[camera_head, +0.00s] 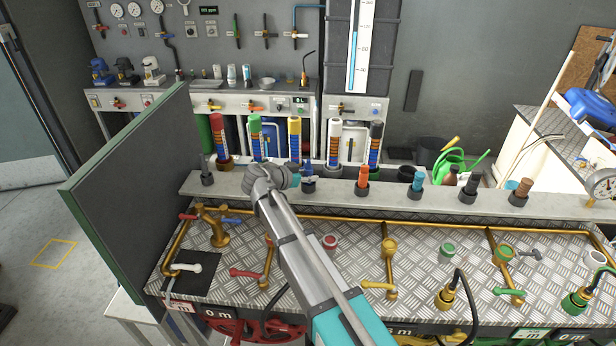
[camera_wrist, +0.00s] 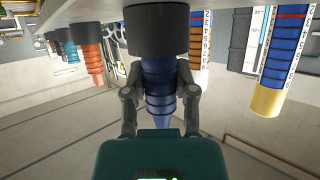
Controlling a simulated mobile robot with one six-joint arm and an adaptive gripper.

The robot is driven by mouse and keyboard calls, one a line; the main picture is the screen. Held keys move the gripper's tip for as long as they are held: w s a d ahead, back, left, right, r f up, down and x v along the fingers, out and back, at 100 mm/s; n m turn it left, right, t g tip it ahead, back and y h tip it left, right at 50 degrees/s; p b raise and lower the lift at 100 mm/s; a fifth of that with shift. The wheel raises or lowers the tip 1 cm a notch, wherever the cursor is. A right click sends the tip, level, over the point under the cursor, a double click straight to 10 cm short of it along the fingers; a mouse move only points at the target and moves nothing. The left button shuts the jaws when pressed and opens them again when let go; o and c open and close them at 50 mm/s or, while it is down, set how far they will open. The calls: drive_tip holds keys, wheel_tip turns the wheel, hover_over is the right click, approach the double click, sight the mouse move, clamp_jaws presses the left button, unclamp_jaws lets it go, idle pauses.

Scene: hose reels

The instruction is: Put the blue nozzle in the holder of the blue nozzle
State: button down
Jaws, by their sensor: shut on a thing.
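The dark blue nozzle (camera_head: 309,169) stands upright at a black round holder (camera_head: 309,187) on the grey shelf. In the wrist view, which looks upside down, the ribbed blue nozzle (camera_wrist: 159,88) meets the black holder (camera_wrist: 156,30), with its end hidden inside the ring. My gripper (camera_head: 296,178) reaches the nozzle from the left. In the wrist view, the fingers of my gripper (camera_wrist: 160,92) are shut on both sides of the nozzle.
To the right on the shelf, an orange nozzle (camera_head: 363,175), a light blue nozzle (camera_head: 417,181), a black nozzle (camera_head: 469,185) and a brown nozzle (camera_head: 520,188) stand in black holders. Coloured columns (camera_head: 334,140) rise behind. A dark panel (camera_head: 130,180) stands at the left.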

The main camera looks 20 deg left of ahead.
drive_tip(key=shift+f, duration=0.15)
drive_tip(key=shift+c, duration=2.1)
unclamp_jaws()
drive_tip(key=shift+r, duration=0.2)
drive_tip(key=p+v, duration=0.4)
drive_tip(key=v, duration=0.8)
drive_tip(key=shift+p, duration=0.35)
drive_tip(key=shift+d+f, duration=0.1)
drive_tip(key=shift+f, duration=0.05)
